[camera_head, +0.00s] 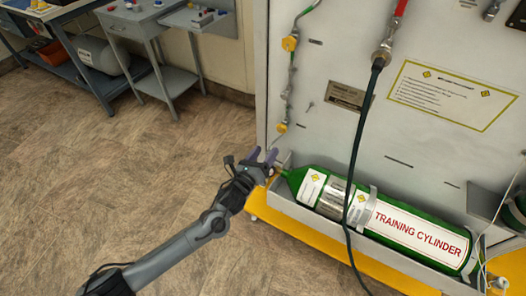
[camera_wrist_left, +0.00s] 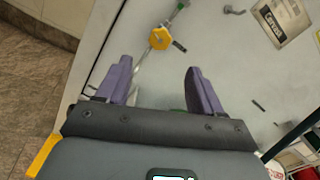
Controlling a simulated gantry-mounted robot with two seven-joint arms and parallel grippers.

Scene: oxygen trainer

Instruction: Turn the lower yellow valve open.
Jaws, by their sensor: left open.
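The lower yellow valve (camera_head: 281,128) sits on a thin pipe near the left edge of the white panel. It also shows in the left wrist view (camera_wrist_left: 160,38), ahead of and between the two purple fingers, apart from them. The upper yellow valve (camera_head: 290,43) is higher on the same pipe line. My left gripper (camera_head: 263,154) is open and empty, just below and left of the lower valve in the head view; its fingers also show in the wrist view (camera_wrist_left: 156,82). My right gripper is not in view.
The green training cylinder (camera_head: 420,232) lies in a tray at the panel's foot, above a yellow base edge (camera_head: 330,252). A dark hose (camera_head: 356,160) hangs in front of it. A small hook (camera_head: 310,106) is right of the lower valve. The floor to the left is clear.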

